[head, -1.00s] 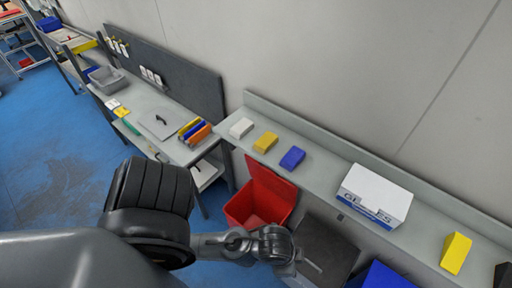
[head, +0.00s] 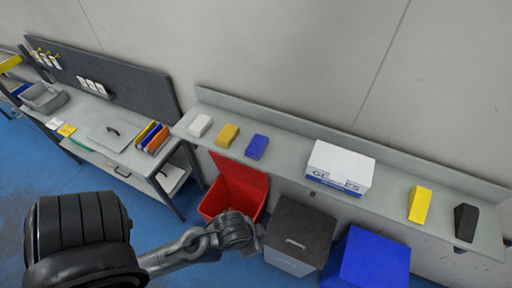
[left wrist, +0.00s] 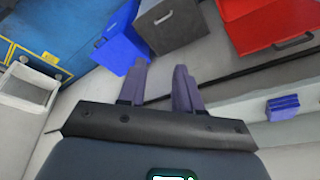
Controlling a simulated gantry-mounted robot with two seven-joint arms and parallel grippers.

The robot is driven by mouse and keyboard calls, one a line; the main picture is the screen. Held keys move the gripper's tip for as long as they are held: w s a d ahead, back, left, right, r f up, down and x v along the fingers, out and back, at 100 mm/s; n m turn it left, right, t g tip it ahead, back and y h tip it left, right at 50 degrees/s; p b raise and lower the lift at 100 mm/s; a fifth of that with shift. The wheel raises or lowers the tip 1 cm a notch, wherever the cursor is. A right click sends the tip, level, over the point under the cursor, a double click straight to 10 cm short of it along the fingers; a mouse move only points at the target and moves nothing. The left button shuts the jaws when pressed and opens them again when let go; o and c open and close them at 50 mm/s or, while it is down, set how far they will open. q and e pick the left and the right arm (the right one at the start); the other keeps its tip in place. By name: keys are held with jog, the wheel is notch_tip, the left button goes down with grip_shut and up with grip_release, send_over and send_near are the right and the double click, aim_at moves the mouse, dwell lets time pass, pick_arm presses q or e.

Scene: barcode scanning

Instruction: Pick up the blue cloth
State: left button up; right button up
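The blue cloth (head: 257,147) is a small folded block on the grey wall shelf, right of a yellow cloth (head: 228,135) and a white cloth (head: 200,125). In the left wrist view, a blue folded stack (left wrist: 283,108) that looks like the same cloth lies at the right edge. My left gripper (left wrist: 164,68) is open and empty, its two purple-grey fingers apart and away from the cloth. In the head view, my left arm reaches in front of the bins below the shelf; its fingers are not clear there. My right gripper is not in view.
A white glove box (head: 341,165), a yellow wedge (head: 420,204) and a black wedge (head: 466,222) stand further right on the shelf. Below are a red bin (head: 245,178), a dark-lidded bin (head: 297,228) and a blue bin (head: 372,258). A workbench (head: 85,112) stands left.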

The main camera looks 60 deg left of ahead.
pick_arm(q)
jog(key=shift+o, duration=0.5)
jog(key=o, duration=1.1)
jog(key=shift+d, duration=0.15)
jog(key=shift+o, duration=0.2)
jog(key=shift+s, duration=0.1)
